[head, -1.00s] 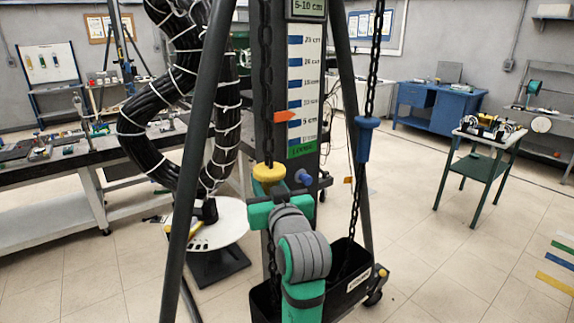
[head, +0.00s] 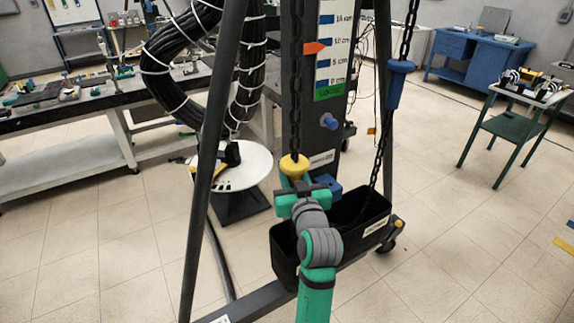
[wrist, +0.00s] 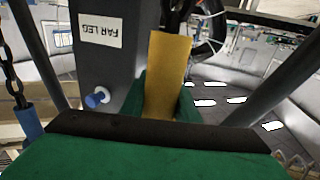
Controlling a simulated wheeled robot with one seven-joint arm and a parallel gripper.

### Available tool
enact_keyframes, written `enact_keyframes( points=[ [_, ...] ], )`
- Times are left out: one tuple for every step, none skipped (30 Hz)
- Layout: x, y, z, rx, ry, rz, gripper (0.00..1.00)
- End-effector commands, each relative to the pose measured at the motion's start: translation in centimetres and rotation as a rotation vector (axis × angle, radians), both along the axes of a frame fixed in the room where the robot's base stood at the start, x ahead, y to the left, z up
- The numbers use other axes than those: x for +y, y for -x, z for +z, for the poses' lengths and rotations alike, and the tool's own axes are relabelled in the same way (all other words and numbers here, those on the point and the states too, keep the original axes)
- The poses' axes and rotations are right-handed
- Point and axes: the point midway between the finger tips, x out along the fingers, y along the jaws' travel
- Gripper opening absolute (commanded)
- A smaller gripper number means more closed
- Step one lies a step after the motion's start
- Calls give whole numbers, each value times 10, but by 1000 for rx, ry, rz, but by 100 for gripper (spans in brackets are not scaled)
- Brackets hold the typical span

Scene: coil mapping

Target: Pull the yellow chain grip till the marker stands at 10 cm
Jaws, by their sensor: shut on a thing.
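The yellow chain grip (head: 294,165) hangs on the left dark chain, in front of the grey column. My gripper (head: 303,188) is shut on it, with its green fingers just below the grip's wide top. The wrist view shows the yellow grip (wrist: 168,75) between the green fingers. The orange marker (head: 314,48) on the white scale (head: 327,72) points right, at or slightly below the 10 cm label and clearly above 5 cm. It seems to cover the blue 10 cm band, so the exact match is hard to tell. The top of the scale is out of frame.
A blue grip (head: 396,84) hangs on the right chain. A black bin (head: 374,212) sits below, beside my arm. Dark frame legs (head: 212,150) flank the column. A blue knob (head: 328,121) sticks out of the column.

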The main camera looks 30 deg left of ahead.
Motion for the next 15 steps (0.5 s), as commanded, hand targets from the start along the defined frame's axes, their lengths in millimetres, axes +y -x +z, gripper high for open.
enact_keyframes(
  points=[
    [1,0,-3,6,2,3,0],
    [1,0,-2,6,2,2,0],
    [0,0,-2,6,2,1,0],
    [0,0,-2,6,2,1,0],
    [0,0,-2,6,2,1,0],
    [0,0,-2,5,2,1,38],
    [1,0,-2,5,2,1,45],
    [0,0,-2,5,2,1,47],
    [0,0,-1,4,2,1,47],
    [0,0,-1,3,1,1,47],
    [0,0,-1,3,1,1,47],
    [0,0,-1,2,0,1,47],
    [0,0,0,2,0,1,47],
    [0,0,0,2,0,0,47],
    [0,0,0,1,1,0,47]
  ],
)
